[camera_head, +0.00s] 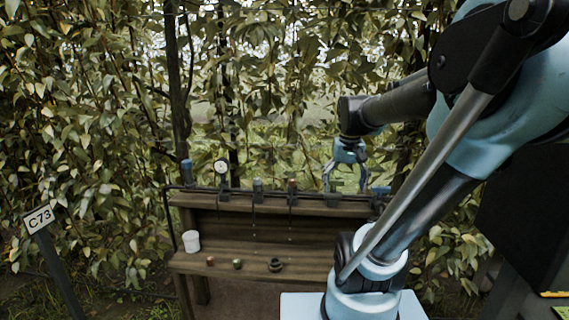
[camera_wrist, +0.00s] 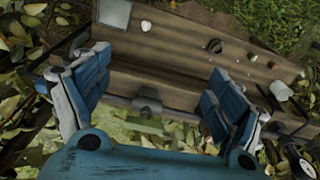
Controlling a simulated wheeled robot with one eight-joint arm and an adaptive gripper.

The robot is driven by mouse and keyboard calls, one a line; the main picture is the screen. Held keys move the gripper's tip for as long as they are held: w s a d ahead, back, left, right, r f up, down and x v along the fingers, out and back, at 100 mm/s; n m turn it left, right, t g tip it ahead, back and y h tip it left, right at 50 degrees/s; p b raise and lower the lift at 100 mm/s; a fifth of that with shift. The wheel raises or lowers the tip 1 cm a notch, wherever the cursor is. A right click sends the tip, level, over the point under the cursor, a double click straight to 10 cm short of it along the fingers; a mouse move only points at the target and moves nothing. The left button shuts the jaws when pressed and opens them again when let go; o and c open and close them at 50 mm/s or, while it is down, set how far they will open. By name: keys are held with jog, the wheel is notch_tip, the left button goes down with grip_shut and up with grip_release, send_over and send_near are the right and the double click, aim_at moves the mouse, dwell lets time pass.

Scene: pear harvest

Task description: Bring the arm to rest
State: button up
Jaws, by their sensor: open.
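My gripper (camera_head: 347,178) hangs pointing down above the right part of the wooden bench (camera_head: 225,262) in the head view. Its two blue fingers are apart, with nothing held between them. In the wrist view my gripper (camera_wrist: 146,92) also shows open, with the bench's boards (camera_wrist: 180,50) beyond the fingers. My arm is bent and reaches in from the right of the head view.
A white cup (camera_head: 191,241) and a dark ring-shaped thing (camera_head: 275,265) are on the lower shelf. Several valves and a round gauge (camera_head: 221,167) line the upper ledge. A C73 sign (camera_head: 39,219) stands left. Leafy trees (camera_head: 90,130) stand close behind.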

jog(key=s+f+t, duration=0.1)
jog(key=s+f, duration=1)
jog(key=shift+n, duration=0.3)
